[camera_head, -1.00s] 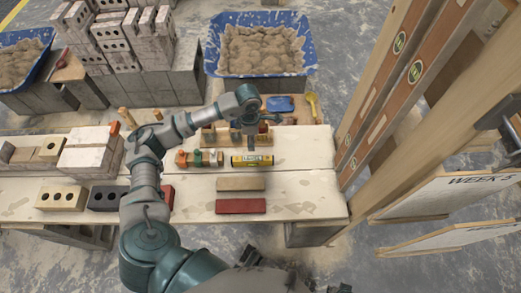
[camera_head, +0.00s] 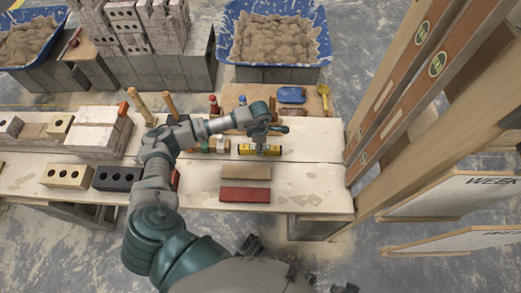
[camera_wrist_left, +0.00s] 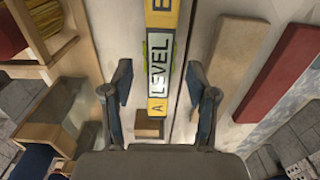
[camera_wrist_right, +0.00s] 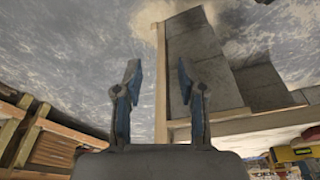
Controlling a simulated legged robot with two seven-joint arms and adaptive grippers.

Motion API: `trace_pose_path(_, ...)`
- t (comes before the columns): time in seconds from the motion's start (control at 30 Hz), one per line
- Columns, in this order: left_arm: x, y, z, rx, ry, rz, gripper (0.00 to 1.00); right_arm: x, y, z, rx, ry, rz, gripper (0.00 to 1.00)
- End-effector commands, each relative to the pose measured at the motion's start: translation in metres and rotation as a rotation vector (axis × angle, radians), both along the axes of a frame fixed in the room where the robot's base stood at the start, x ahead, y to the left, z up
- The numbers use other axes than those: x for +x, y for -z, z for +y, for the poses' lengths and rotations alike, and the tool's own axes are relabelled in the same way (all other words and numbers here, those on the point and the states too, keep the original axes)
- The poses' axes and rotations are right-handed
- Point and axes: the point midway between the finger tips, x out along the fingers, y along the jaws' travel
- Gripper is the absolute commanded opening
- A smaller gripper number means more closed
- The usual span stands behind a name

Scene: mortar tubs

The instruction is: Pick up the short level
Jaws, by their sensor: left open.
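The short level (camera_head: 246,150) is a small yellow bar lying on the plank bench in the head view. It also shows in the left wrist view (camera_wrist_left: 161,60), with LEVEL printed along it. My left gripper (camera_wrist_left: 160,85) is open, with one finger on each side of the level's line. In the head view my left gripper (camera_head: 264,143) is over the level and hides part of it. I cannot tell whether the fingers touch it. My right gripper (camera_wrist_right: 158,75) is open and empty in the right wrist view, pointing toward the floor and grey blocks.
A tan block (camera_head: 246,172) and a red block (camera_head: 245,194) lie in front of the level. Tools and a blue item (camera_head: 291,95) lie behind it. Long levels (camera_head: 412,75) lean against timber at the right. A blue mortar tub (camera_head: 232,50) stands behind the bench.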

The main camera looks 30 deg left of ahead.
Motion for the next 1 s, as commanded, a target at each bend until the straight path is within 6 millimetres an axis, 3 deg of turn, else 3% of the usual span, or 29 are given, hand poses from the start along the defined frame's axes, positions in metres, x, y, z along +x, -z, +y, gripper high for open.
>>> trace_pose_path(0.13, 0.000, 0.026, 0.000, -0.001, 0.000, 0.004, 0.58, 0.008, -0.002, 0.003, 0.009, -0.002, -0.045, 0.40)
trace_pose_path(0.4, 0.001, 0.029, 0.001, -0.001, 0.001, -0.001, 0.56, 0.012, -0.004, 0.004, 0.014, -0.004, -0.066, 0.40)
trace_pose_path(0.63, 0.001, 0.029, 0.000, -0.001, 0.001, -0.001, 0.00, 0.013, -0.004, 0.004, 0.013, -0.004, -0.064, 0.40)
trace_pose_path(1.0, 0.001, 0.026, 0.000, -0.001, 0.001, -0.001, 0.00, 0.013, -0.004, 0.004, 0.012, -0.003, -0.061, 0.40)
